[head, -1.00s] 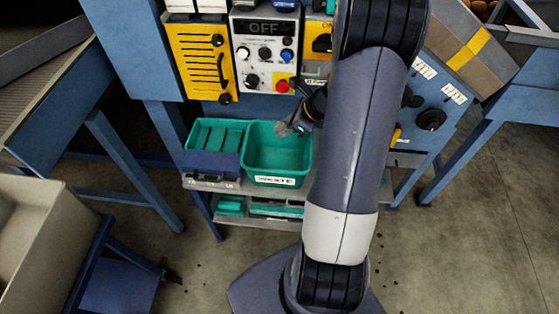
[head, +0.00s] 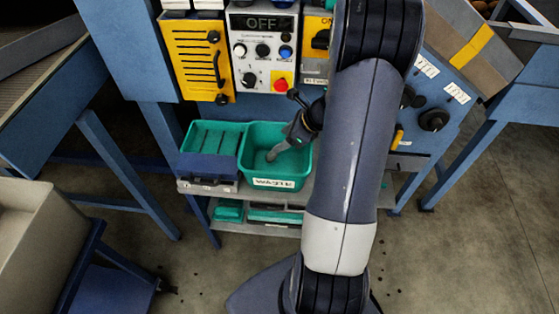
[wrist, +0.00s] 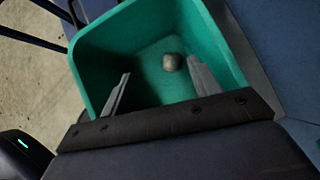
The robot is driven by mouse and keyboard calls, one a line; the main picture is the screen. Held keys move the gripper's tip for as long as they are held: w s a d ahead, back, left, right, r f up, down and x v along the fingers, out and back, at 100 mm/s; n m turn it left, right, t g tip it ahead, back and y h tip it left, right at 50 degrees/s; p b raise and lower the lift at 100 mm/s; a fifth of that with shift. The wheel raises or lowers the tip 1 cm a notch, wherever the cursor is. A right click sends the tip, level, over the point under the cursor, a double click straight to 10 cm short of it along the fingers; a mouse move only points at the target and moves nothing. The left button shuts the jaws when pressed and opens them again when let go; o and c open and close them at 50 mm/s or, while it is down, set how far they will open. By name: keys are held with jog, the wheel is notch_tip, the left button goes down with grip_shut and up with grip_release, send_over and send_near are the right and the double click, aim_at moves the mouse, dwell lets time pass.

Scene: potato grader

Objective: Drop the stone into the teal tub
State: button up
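The teal tub (head: 302,172) stands on the grey shelf and carries a label reading WASTE. It also fills much of the wrist view (wrist: 100,62). The stone (wrist: 172,62), a small grey-brown lump, shows inside the tub in the wrist view, near the right fingertip. I cannot tell whether it rests on the tub's floor. My gripper (wrist: 158,67) is open, with its two grey fingers spread wide and apart from the stone. In the head view my gripper (head: 274,156) reaches down into the tub, partly hidden behind my arm.
A teal tray with slots (head: 215,136) and a dark blue box (head: 207,168) sit left of the tub. The control panel (head: 262,50) with knobs and a red button rises behind. More teal containers (head: 230,211) lie on the lower shelf.

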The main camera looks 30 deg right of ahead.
jog(key=p+v, duration=0.1)
jog(key=v, duration=1)
jog(key=shift+w+f, duration=0.1)
jog(key=shift+f, duration=0.05)
jog(key=b+x, duration=0.1)
jog(key=x, duration=0.9)
jog(key=r+p, duration=0.4)
jog(key=shift+w+a, duration=0.15)
jog(key=shift+a, duration=0.05)
